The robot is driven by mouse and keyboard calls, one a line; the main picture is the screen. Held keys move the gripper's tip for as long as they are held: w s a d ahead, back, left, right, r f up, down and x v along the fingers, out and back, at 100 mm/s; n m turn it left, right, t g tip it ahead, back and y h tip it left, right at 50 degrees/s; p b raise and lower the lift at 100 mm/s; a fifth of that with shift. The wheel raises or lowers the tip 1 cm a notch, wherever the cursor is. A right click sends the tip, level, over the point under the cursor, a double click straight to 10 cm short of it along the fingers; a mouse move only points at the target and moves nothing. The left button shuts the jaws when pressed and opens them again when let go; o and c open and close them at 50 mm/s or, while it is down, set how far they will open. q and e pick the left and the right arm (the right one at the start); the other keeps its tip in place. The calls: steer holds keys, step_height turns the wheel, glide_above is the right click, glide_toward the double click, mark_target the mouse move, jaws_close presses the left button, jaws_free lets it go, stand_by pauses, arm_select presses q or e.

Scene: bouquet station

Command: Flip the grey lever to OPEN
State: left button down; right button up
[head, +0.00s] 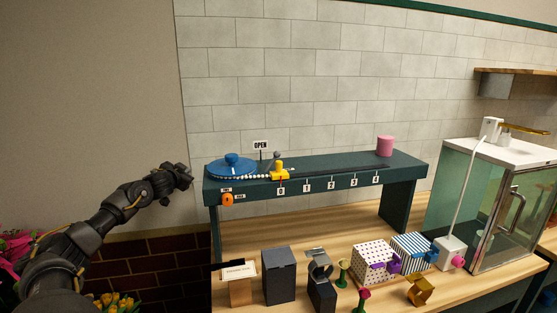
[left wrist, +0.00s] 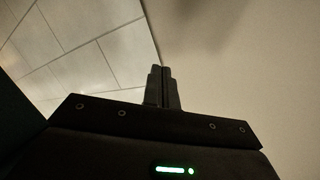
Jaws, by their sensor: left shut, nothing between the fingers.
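A small grey knob (head: 277,156), which looks like the top of the grey lever, shows behind the yellow slider (head: 280,171) on the dark green raised shelf. The slider hides its lower part, so I cannot tell its tilt. The OPEN sign (head: 260,146) stands just left of it. My left gripper (head: 187,170) is off the shelf's left end, apart from the lever and touching nothing. Its fingers (left wrist: 162,87) are together and empty in the left wrist view, with wall beyond. My right gripper is not in view.
A blue disc (head: 233,165) lies on the shelf between my left gripper and the lever. An orange knob (head: 227,199) is on the shelf's front. A pink cylinder (head: 385,146) stands at its right end. Boxes, including a dotted box (head: 371,263), and a glass case (head: 494,210) stand below and right.

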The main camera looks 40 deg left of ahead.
arm_select(q)
steer(key=w+d+r+m+t+h, duration=0.1)
steer(key=w+d+r+m, duration=0.1)
steer(key=d+r, duration=0.3)
steer(key=w+d+r+m+t+h, duration=0.1)
steer(key=w+d+r+m, duration=0.1)
steer(key=r, duration=0.5)
steer(key=d+r+m+h, duration=0.1)
steer(key=d+m+h, duration=0.1)
steer(key=d, duration=0.3)
steer(key=w+d+r+m+t+h+p, duration=0.1)
steer(key=d+r+m, duration=0.1)
steer(key=d+m, duration=0.2)
steer(key=w+d+r+m+h+p, duration=0.1)
steer(key=d+m+h, duration=0.1)
steer(key=d, duration=0.4)
steer(key=shift+r+m+h, duration=0.3)
steer(key=shift+m, duration=0.4)
steer(key=d+m+h+p, duration=0.1)
steer(key=d+m, duration=0.2)
steer(key=d, duration=0.1)
steer(key=s+d+f+m+g+h+p, duration=0.1)
steer(key=d+m, duration=0.2)
steer(key=s+d+f+m+g+h+p, duration=0.1)
steer(key=d+m, duration=0.2)
steer(key=d, duration=0.1)
steer(key=shift+d+m+h, duration=0.3)
steer(key=shift+m+h, duration=0.1)
steer(key=shift+a, duration=0.1)
